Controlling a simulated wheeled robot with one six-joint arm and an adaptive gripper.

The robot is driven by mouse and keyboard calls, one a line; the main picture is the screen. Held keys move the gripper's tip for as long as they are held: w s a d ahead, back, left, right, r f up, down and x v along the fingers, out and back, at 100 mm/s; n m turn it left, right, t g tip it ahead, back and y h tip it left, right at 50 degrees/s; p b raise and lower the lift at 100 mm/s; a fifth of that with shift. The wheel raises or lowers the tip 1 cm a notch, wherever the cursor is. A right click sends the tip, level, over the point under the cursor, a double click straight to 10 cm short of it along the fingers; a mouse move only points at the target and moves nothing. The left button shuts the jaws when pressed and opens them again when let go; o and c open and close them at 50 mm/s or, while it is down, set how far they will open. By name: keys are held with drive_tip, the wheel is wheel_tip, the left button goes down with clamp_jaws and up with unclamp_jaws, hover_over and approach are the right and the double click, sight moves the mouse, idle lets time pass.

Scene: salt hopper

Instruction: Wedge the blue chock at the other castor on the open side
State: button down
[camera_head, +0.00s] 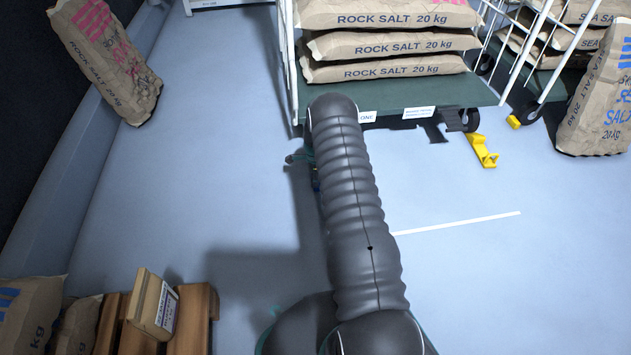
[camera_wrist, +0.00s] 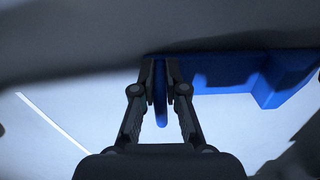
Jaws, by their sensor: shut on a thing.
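The blue chock (camera_wrist: 265,75) fills the upper right of the wrist view, close to the camera, with its stepped end to the right. My gripper (camera_wrist: 160,85) is shut on a narrow blue upright part of it. In the head view my arm hides the gripper and nearly all of the chock. The green-decked trolley (camera_head: 440,95) carries stacked rock salt sacks (camera_head: 395,43). A dark castor (camera_head: 471,120) shows under its right front corner, with a yellow chock (camera_head: 482,151) on the floor just in front of it. The trolley's left front castor is hidden behind my arm.
A second trolley with sacks stands at the right, with a castor (camera_head: 529,115) and a small yellow piece (camera_head: 513,122) by it. Sacks lean at the left wall (camera_head: 108,62) and far right (camera_head: 598,98). A wooden pallet (camera_head: 195,315) is lower left. Blue floor between is clear.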

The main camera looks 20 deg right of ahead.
drive_tip(key=shift+w+d, duration=0.2)
drive_tip(key=shift+w, duration=0.45)
drive_tip(key=c, duration=1.1)
unclamp_jaws()
drive_tip(key=shift+c, duration=0.2)
drive_tip(key=shift+f, duration=0.1)
drive_tip(key=shift+s, duration=0.1)
wheel_tip(320, 180, up, 12)
